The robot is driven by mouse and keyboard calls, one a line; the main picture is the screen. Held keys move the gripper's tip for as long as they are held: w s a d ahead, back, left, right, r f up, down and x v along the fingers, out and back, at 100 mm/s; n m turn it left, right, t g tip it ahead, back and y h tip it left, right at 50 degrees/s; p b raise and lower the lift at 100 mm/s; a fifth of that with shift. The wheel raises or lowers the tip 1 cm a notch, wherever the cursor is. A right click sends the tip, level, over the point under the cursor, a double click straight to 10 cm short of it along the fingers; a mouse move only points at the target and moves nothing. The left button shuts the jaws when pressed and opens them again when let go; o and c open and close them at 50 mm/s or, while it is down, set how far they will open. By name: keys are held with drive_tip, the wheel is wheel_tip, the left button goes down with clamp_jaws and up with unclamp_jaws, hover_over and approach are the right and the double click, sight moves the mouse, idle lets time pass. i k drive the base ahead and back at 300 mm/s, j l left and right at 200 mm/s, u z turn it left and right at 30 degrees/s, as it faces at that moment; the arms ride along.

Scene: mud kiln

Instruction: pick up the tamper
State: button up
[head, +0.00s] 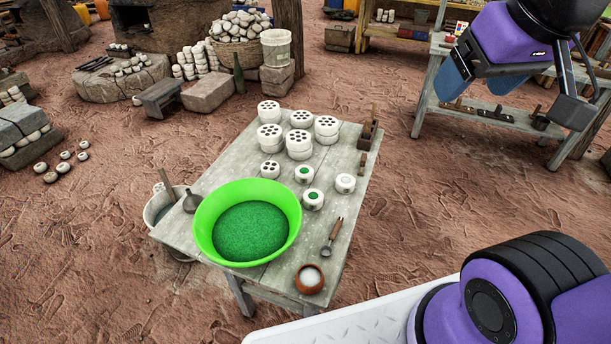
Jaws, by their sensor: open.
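The most likely tamper (368,129) is a wooden tool with an upright handle and a dark, blocky lower part at the right edge of the grey wooden table (225,163). A smaller wooden piece (362,165) lies just nearer on the same edge. I cannot tell for certain which is the tamper.
A green bowl (205,232) of green grains, a terracotta pot (309,279), a scoop (332,238) and several white perforated pieces (300,143) occupy the table. A bucket (155,212) stands left. A workbench (425,105) stands behind right. Sandy floor is clear between.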

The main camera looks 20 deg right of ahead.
sight(369, 121)
drive_tip(key=l, duration=0.7)
drive_tip(key=i+l, duration=0.15)
drive_tip(key=l, duration=0.15)
drive_tip(key=i+l+u, duration=0.1)
drive_tip(key=i+l, duration=0.25)
drive_tip(key=l, duration=0.3)
drive_tip(key=i+l+u, duration=0.15)
drive_tip(key=l, duration=0.15)
drive_tip(key=i+l, duration=0.1)
drive_tip(key=i, duration=0.35)
drive_tip(key=u, duration=0.05)
